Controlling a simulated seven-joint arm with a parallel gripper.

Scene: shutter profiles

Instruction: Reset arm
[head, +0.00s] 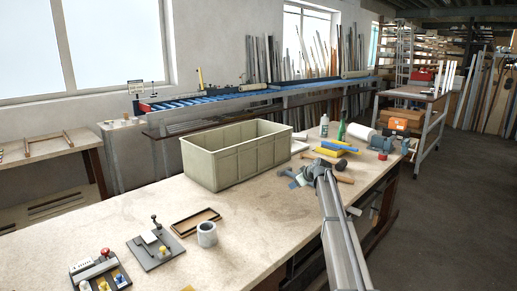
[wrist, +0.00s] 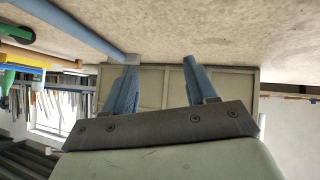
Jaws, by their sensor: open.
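My gripper (head: 287,176) is over the workbench (head: 130,208), just right of the grey-green crate (head: 240,165). Its exact height above the bench is hard to tell. In the wrist view, which looks upside down, my gripper (wrist: 159,62) has its two blue fingers apart. Nothing is between them. The crate's ribbed wall (wrist: 155,88) shows behind the fingers. The crate's inside floor is hidden in the head view.
The bench's left middle is clear.

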